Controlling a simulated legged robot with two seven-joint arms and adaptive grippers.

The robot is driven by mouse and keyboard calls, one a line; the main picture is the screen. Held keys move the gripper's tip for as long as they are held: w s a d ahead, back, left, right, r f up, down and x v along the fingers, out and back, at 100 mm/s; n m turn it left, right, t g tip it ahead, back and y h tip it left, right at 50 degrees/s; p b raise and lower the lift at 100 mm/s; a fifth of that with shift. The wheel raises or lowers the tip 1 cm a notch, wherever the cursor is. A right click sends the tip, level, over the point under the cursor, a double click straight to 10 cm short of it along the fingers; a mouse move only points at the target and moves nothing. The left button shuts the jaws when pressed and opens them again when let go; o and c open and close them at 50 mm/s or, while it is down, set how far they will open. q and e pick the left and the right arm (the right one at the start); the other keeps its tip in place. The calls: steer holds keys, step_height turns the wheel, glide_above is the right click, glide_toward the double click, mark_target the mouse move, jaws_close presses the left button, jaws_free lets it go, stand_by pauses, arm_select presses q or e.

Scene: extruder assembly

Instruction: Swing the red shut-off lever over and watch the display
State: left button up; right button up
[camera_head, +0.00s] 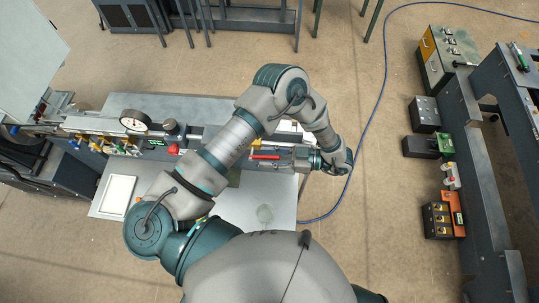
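The red lever (264,156) lies roughly level in the picture, on the bench just right of my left forearm. My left arm arches over the bench and bends back at the wrist, so my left gripper (301,158) points left toward the lever's right end. The gripper is small here; I cannot tell whether its fingers touch the lever or are open. A small dark display (157,143) with green digits shows left of my arm; the digits are too small to read. My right gripper is not in view.
A round dial gauge (135,121), a red button (173,149) and several small coloured valves stand along the machine. A white framed panel (117,195) lies on the bench's left. A blue hose (373,100) crosses the floor. A dark workbench (478,160) stands far right.

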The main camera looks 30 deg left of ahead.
arm_select(q)
step_height(320, 180, up, 9)
steer(key=shift+f, duration=0.1)
steer(key=shift+d+r, duration=0.1)
steer(key=shift+r, duration=0.45)
